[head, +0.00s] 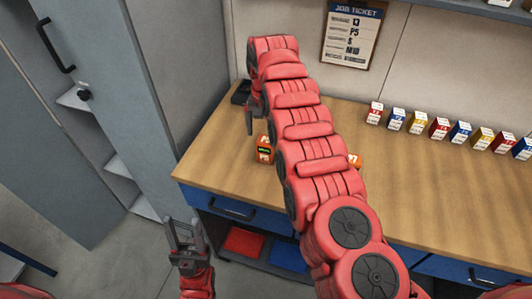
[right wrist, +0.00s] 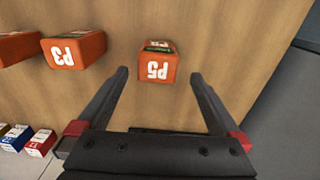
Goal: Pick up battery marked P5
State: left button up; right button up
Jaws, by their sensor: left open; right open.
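The battery marked P5 (right wrist: 157,68) is an orange block standing on the wooden bench. In the right wrist view it appears between and just beyond the tips of my right gripper (right wrist: 158,75), which is open and empty. In the head view an orange battery (head: 264,150), apparently the same one, stands near the bench's left end. There my right gripper (head: 251,120) hangs just behind it, partly hidden by my arm. My left gripper (head: 184,237) is open and empty, low in front of the bench's left corner.
A battery marked P3 (right wrist: 73,50) stands beside P5, with another orange block (right wrist: 18,47) past it. Several small coloured boxes (head: 439,128) line the bench's back right. A job ticket (head: 352,35) hangs on the wall. A grey cabinet (head: 110,90) stands left of the bench.

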aim_at(267, 140)
jog(key=shift+s+f, duration=0.1)
jog(key=shift+f, duration=0.65)
jog(key=shift+f+p, duration=0.55)
jog(key=shift+p, duration=0.05)
jog(key=f, duration=0.1)
jog(key=f+p, duration=0.1)
jog(key=f, duration=0.1)
jog(key=shift+s+d+f, duration=0.1)
jog(key=shift+d+f, duration=0.15)
jog(key=shift+f, duration=0.6)
jog(key=shift+r, duration=0.1)
grip_shut()
